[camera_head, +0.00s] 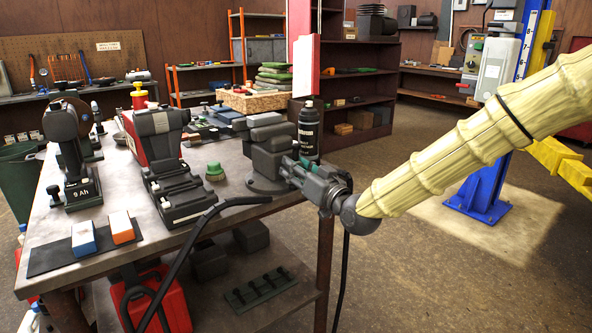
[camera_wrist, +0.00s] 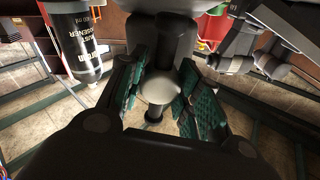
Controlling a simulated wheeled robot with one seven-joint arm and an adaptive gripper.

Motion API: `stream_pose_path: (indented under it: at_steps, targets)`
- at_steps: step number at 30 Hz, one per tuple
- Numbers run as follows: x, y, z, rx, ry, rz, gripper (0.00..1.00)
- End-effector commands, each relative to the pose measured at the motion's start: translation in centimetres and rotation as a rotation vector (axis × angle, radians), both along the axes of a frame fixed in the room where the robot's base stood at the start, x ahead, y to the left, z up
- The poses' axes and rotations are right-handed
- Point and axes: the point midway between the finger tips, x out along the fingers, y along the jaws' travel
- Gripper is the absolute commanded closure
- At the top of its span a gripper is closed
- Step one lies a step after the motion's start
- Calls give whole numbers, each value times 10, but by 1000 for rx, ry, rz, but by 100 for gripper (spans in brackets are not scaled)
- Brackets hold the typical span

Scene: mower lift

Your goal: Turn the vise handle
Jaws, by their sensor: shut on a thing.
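The grey vise (camera_head: 268,150) stands at the right end of the workbench. My gripper (camera_head: 292,168) reaches it from the right, its fingers at the vise's right side. In the wrist view my gripper (camera_wrist: 165,80) has its teal-padded fingers on both sides of the vise handle (camera_wrist: 160,88). The handle shows as a pale rounded part with a dark narrower end below it. The fingers are shut on it. In the head view my fingers largely hide the handle.
A black spray can (camera_head: 308,130) stands close behind the vise and my gripper; it also shows in the wrist view (camera_wrist: 78,45). Tools crowd the workbench (camera_head: 225,195) to the left. A black hose (camera_head: 200,222) hangs over its front edge. Open floor (camera_head: 420,270) lies to the right.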

Motion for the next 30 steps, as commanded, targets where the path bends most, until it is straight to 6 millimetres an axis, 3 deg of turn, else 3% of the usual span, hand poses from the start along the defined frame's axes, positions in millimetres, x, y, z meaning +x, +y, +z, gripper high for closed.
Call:
stream_pose_path:
  at_steps: [8,9,13,23,30]
  targets:
    - [0,0,-3,-2,5,0,90]
    - [0,-1,-3,-2,5,0,65]
    - [0,0,-2,-2,4,0,43]
    - [-1,-1,-1,0,1,0,43]
    - [-19,-15,-3,0,4,0,43]
